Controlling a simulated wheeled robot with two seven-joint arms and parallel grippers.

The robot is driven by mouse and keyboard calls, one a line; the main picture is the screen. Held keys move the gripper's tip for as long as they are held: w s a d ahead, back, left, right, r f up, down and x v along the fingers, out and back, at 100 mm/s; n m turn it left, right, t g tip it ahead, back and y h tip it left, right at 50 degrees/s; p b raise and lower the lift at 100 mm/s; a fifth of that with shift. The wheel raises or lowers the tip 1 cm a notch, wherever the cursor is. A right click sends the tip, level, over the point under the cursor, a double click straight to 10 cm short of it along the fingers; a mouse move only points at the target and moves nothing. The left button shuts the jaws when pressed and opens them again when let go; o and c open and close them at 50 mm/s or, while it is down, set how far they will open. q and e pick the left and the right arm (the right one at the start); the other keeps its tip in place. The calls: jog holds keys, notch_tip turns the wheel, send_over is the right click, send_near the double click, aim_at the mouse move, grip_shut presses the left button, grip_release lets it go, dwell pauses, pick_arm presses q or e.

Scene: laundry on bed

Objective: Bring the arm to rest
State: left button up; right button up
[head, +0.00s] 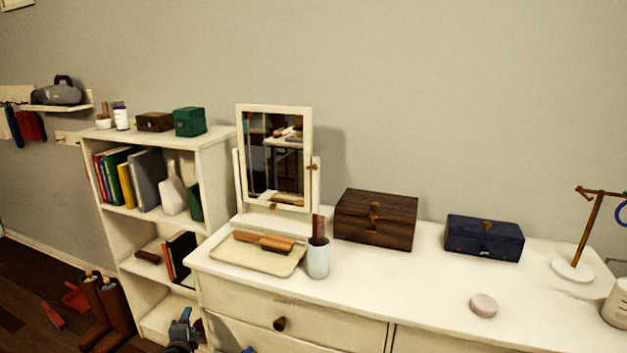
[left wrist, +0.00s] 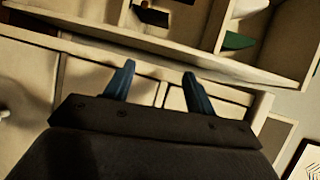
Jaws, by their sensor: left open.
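My left gripper (head: 184,330) shows at the bottom of the head view, low in front of the white shelf unit and left of the dresser's drawers. In the left wrist view its two blue fingers (left wrist: 155,85) stand apart with nothing between them, so it is open and empty. White furniture with panels and shelves fills the space beyond the fingers. A small blue part also shows at the bottom edge of the head view; I cannot tell what it belongs to. My right gripper is not in view.
The white dresser (head: 420,285) carries a mirror (head: 275,155), a tray (head: 250,260) with a brush, a cup (head: 318,262), a brown box (head: 375,220), a blue box (head: 484,238) and a stand (head: 572,268). The shelf unit (head: 215,165) stands left; boots (head: 115,305) are on the floor.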

pick_arm(q)
jog(key=s+d+r+n+g+h+p, duration=0.15)
jog(key=s+d+n+g, duration=0.35)
jog(key=s, duration=0.6)
jog(key=s+d+r+n+g+p, duration=0.1)
jog(key=s+d+n+g+p, duration=0.15)
jog(key=s+d, duration=0.65)
jog(key=s+d+r+n+g+h+p, duration=0.1)
jog(key=s+d+n+g, duration=0.3)
jog(key=s, duration=0.8)
jog(key=s+d+f+n+g+p, duration=0.1)
jog(key=s+d+f, duration=0.1)
jog(key=s, duration=0.5)
jog(key=s+d+f+n+g+h+p, duration=0.1)
jog(key=s+d+p, duration=0.1)
jog(key=s, duration=0.6)
jog(key=shift+s+d+f+n, duration=0.3)
jog(key=shift+d+f+n, duration=0.05)
jog(key=shift+d+f, duration=0.05)
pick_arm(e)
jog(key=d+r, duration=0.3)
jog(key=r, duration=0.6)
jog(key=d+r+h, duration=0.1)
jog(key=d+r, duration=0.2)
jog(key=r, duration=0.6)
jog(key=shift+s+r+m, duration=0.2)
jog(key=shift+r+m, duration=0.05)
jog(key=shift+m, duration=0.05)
